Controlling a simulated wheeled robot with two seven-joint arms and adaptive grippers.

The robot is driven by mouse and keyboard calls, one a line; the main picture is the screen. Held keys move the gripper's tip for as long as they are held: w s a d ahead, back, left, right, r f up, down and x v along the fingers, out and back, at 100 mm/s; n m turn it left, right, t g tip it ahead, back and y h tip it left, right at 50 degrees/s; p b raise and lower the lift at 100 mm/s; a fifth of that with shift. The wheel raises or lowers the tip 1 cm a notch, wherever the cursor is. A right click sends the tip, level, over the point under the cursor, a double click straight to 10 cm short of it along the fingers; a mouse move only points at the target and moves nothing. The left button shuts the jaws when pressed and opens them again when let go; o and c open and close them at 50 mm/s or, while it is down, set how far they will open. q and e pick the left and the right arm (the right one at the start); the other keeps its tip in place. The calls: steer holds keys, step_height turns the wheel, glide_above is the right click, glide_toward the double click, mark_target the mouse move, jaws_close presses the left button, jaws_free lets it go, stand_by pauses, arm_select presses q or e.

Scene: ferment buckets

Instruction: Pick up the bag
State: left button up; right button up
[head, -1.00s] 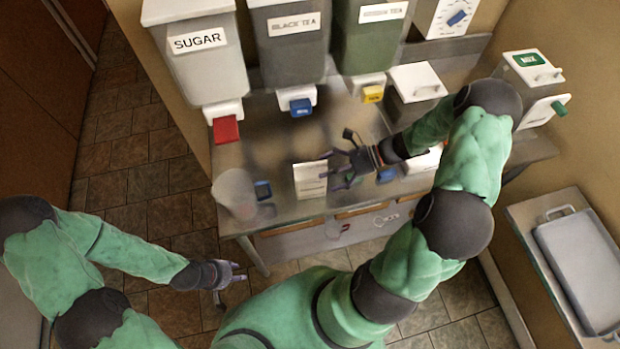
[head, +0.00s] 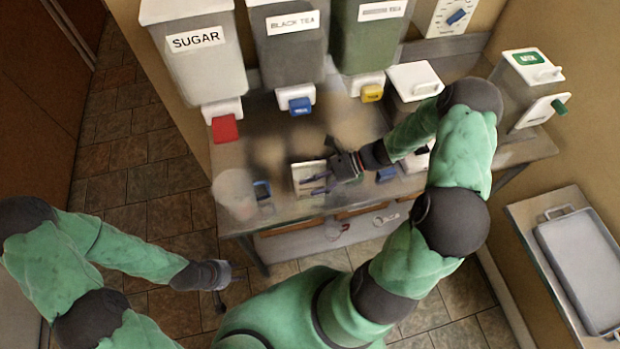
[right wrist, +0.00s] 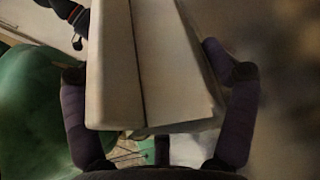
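The bag (head: 308,180) is a pale, box-shaped packet standing near the front edge of the metal counter. My right gripper (head: 319,184) has its fingers at the bag, reaching in from the right. In the right wrist view the bag (right wrist: 150,65) fills the space between the spread fingers of the right gripper (right wrist: 155,60). The right-hand finger is at the bag's edge; the left fingertip is partly hidden, and firm contact is not clear. My left gripper (head: 222,275) hangs low over the floor, away from the counter, and looks empty; its fingers are too small to read.
A clear pitcher (head: 236,193) and a small blue-topped item (head: 262,191) stand left of the bag. Dispensers labelled sugar (head: 200,60) and black tea (head: 290,45) stand behind. A grey tray (head: 585,262) lies on a side table at right.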

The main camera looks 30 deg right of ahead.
mark_target(319, 170)
steer(key=shift+r, duration=0.15)
steer(key=shift+c, duration=0.3)
steer(key=shift+r, duration=0.3)
step_height(319, 170, up, 3)
steer(key=shift+f+p, duration=0.1)
steer(key=shift+p, duration=0.3)
steer(key=shift+s+a+r+p, duration=0.35)
steer(key=shift+s+a+r, duration=0.65)
steer(key=shift+s+r, duration=0.85)
steer(key=shift+s+a+r+p, duration=0.4)
steer(key=shift+s+a+r, duration=0.75)
steer(key=shift+s, duration=1.2)
steer(key=shift+s+a+r+p, duration=0.35)
steer(key=shift+s+a+r, duration=0.5)
steer(key=shift+s+r, duration=1.05)
steer(key=shift+s+f, duration=0.25)
